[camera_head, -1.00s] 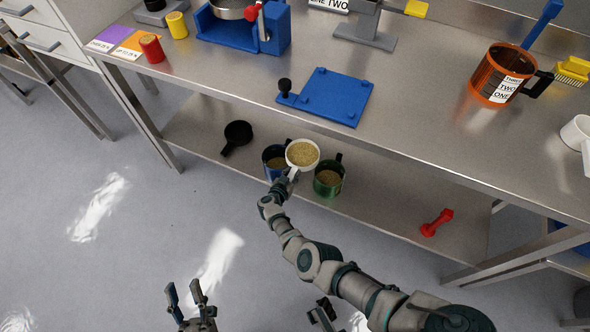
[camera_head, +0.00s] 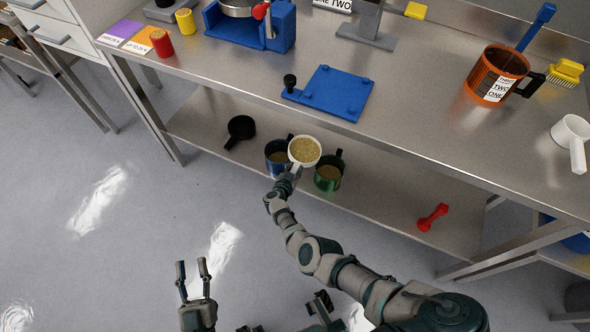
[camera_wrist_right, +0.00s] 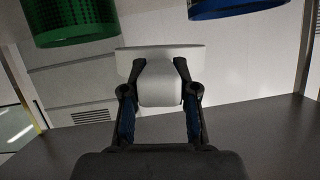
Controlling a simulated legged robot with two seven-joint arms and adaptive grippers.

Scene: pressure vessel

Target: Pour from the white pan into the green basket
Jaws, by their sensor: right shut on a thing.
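The white pan (camera_head: 304,149), filled with tan grains, is held level by my right gripper (camera_head: 287,176) at the lower shelf. In the right wrist view the fingers (camera_wrist_right: 160,100) are shut on the handle of the white pan (camera_wrist_right: 160,62). The green basket (camera_head: 329,177) stands on the shelf just right of the pan and holds some tan grains. It also shows at the upper left of the right wrist view (camera_wrist_right: 72,22). My left gripper (camera_head: 193,271) is open and empty above the floor, far from the shelf.
A blue basket (camera_head: 277,164) with grains stands just left of the pan and also shows in the wrist view (camera_wrist_right: 235,8). A black pan (camera_head: 239,130) and a red dumbbell-shaped object (camera_head: 433,217) lie on the shelf. The tabletop (camera_head: 430,130) overhangs the shelf.

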